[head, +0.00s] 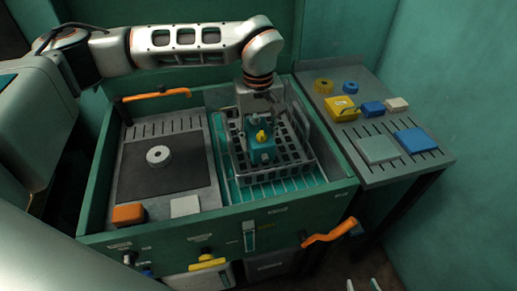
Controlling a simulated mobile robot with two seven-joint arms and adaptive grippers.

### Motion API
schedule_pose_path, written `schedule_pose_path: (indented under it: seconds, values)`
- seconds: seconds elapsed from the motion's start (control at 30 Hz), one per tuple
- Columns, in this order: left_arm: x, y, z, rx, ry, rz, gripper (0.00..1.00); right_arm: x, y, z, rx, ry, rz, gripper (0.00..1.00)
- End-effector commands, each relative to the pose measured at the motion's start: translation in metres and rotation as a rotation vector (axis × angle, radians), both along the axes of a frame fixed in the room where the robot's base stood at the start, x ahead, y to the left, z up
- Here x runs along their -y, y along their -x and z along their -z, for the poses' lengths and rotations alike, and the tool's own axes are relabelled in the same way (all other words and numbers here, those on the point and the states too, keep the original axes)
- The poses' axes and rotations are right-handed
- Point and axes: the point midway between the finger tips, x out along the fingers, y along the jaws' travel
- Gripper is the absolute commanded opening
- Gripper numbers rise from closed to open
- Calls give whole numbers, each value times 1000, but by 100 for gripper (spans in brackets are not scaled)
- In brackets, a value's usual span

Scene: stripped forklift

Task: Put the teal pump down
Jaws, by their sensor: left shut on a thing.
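My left gripper (258,116) reaches down from above into a grey wire basket (277,177) and is shut on the teal pump (264,157). The pump is upright, with a yellow part (261,135) on its front. It is within the basket's walls; whether its base touches the basket floor I cannot tell. The basket stands in the right-hand basin (232,196) of the green bench, over a teal slatted bottom. Two pale tips of my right gripper (363,285) show at the bottom edge, apart, with nothing seen between them.
The left half of the bench has a dark plate with a white ring (159,156), an orange block (128,214) and a pale block (185,206). A grey side table (402,172) at right holds yellow, blue and pale parts.

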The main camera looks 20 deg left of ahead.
Motion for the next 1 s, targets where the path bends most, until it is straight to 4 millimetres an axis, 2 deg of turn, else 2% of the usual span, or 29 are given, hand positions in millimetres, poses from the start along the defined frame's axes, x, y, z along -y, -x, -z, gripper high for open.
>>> schedule_pose_path:
  seconds: [0.17, 0.5, 0.9, 0.93, 0.97, 1.0]
  values:
    - [1, -1, 5, 3, 2, 0, 0, 0, -2, -2, 4, -1, 0, 38]
    - [1, 0, 43, 2, 2, 0, 0, 0, -1, 0, 4, -1, 0, 38]
    - [1, -1, 47, 4, 2, 0, 0, 0, 0, 2, -1, 0, 0, 38]
    - [0, 0, 48, 1, 0, 0, 49, 0, 0, 2, -1, 0, 0, 38]
    - [0, 0, 48, 1, 1, 0, 57, 0, 0, 2, -1, 0, 0, 38]
    - [0, 0, 48, 1, 1, 0, 58, 0, 0, 3, -2, 1, 0, 38]
